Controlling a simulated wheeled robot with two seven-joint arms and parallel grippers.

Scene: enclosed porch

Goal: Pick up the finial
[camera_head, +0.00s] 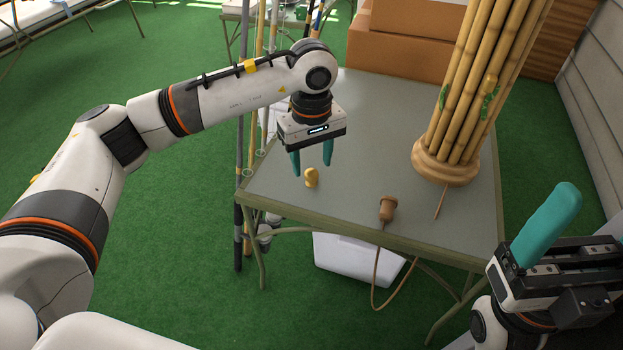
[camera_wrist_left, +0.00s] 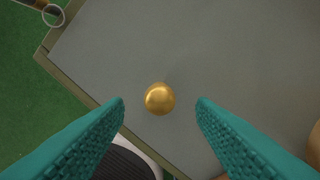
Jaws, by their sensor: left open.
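The finial (camera_head: 312,178) is a small gold knob on the grey table, near its front left part. In the left wrist view it shows from above as a shiny gold ball (camera_wrist_left: 160,99), between the two fingertips and touching neither. My left gripper (camera_head: 311,170) is open and points down just over the finial, with its teal fingers apart and nothing between them that it grips. My right gripper (camera_head: 548,228) is at the lower right, off the table's front right corner. Only one teal finger shows clearly, so its opening cannot be judged.
On the grey table (camera_head: 345,215), a brown wooden piece with a cord (camera_head: 387,208) lies near the front edge. A bamboo pole bundle (camera_head: 470,100) stands on a round base at right. Brown boxes (camera_head: 400,50) stand behind; a white bin (camera_head: 355,262) is below.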

